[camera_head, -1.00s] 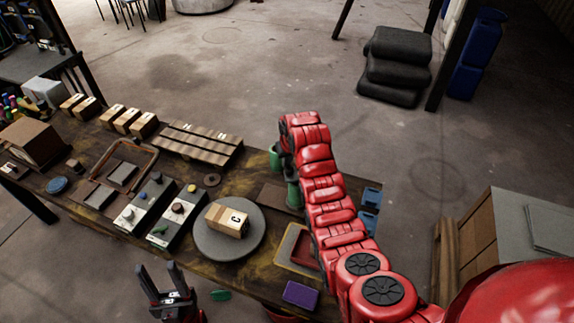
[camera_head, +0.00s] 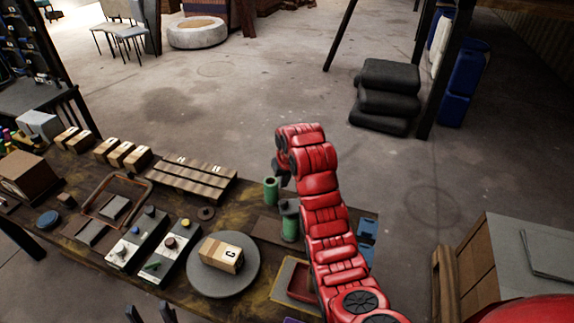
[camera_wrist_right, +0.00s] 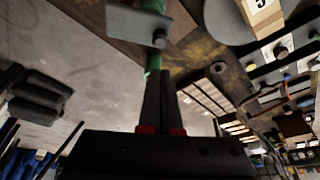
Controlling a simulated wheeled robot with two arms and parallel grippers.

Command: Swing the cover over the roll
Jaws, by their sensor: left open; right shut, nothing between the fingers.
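Two green cylinders stand at the table's far edge in the head view: a smaller one (camera_head: 270,191) and a taller one (camera_head: 290,222) with a dark top. I cannot tell for sure which is the roll. In the right wrist view a grey plate (camera_wrist_right: 138,25) with a small dark knob, perhaps the cover, lies above a green part (camera_wrist_right: 153,62). My right gripper (camera_wrist_right: 161,73) is shut and empty, its tips close to that green part; contact is unclear. In the head view it is mostly hidden by my red arm. My left gripper (camera_head: 150,314) is open at the bottom edge, partly cut off.
A red-rimmed tray (camera_head: 300,282) and blue bins (camera_head: 367,232) lie by my right arm. Open floor lies beyond the table.

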